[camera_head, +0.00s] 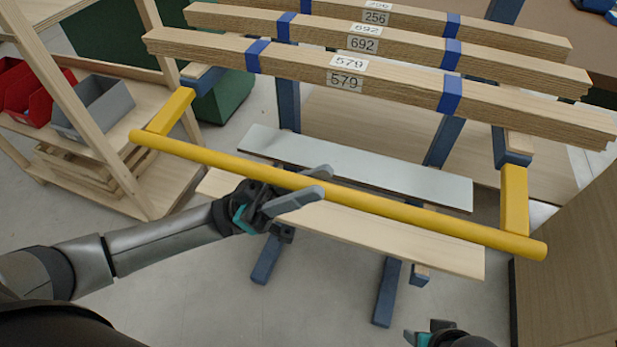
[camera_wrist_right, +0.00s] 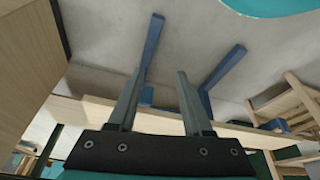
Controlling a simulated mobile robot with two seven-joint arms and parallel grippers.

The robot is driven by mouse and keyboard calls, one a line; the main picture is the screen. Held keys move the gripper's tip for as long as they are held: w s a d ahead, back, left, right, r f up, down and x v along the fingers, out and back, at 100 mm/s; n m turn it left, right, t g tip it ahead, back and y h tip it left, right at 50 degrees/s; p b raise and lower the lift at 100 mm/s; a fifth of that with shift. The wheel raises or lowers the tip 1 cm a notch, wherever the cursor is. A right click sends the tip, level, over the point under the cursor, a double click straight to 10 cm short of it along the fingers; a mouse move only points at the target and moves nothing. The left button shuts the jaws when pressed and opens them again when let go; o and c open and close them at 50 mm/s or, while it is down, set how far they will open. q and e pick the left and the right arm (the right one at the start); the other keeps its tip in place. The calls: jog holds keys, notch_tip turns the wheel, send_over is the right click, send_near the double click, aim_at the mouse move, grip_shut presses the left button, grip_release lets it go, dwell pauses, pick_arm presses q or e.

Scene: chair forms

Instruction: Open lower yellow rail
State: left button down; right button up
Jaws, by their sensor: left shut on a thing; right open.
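A yellow rail (camera_head: 390,210) runs across the front of a rack in the head view, sloping down to the right. Yellow arms at its left (camera_head: 170,110) and right (camera_head: 514,200) ends join it to the rack. My left gripper (camera_head: 316,183) is shut on the rail left of its middle, with its grey fingers on either side of it. My right gripper shows only in part at the bottom edge of the head view. In the right wrist view its two fingers (camera_wrist_right: 160,75) are apart, with nothing held between them.
Strapped wooden form stacks (camera_head: 345,82) lie on the blue rack above the rail. A pale board (camera_head: 360,168) and a wooden board (camera_head: 400,236) lie lower. A wooden shelf with red and grey bins (camera_head: 95,105) stands left. A wooden panel (camera_head: 575,250) stands right.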

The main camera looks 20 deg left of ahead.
pick_arm(q)
jog(key=n+t+p, duration=0.1)
jog(key=r+n+t+p, duration=0.1)
jog(key=n, duration=0.1)
jog(key=n+t+p, duration=0.1)
jog(key=t, duration=0.1)
jog(key=shift+r+y+p, duration=0.3)
jog(key=shift+r+p, duration=0.05)
jog(key=shift+r, duration=0.05)
jog(key=n+t+p, duration=0.1)
jog(key=r+n+t+p, duration=0.1)
jog(key=n, duration=0.1)
jog(key=shift+t+y+p, duration=0.4)
jog(key=shift+r+n+t+p, duration=0.1)
jog(key=shift+n+t+p, duration=0.2)
jog(key=shift+n+t, duration=0.25)
pick_arm(e)
jog(key=s+d+f, duration=0.2)
jog(key=s+f, duration=0.1)
jog(key=f, duration=0.3)
jog(key=s+d+f+g, duration=0.1)
jog(key=s+d+f, duration=0.1)
jog(key=s+f, duration=0.2)
jog(key=shift+s+f+h, duration=0.15)
jog(key=shift+f+h, duration=0.15)
jog(key=shift+f, duration=1.35)
pick_arm(q)
jog(key=c, duration=0.7)
grip_release()
jog(key=shift+a, duration=0.1)
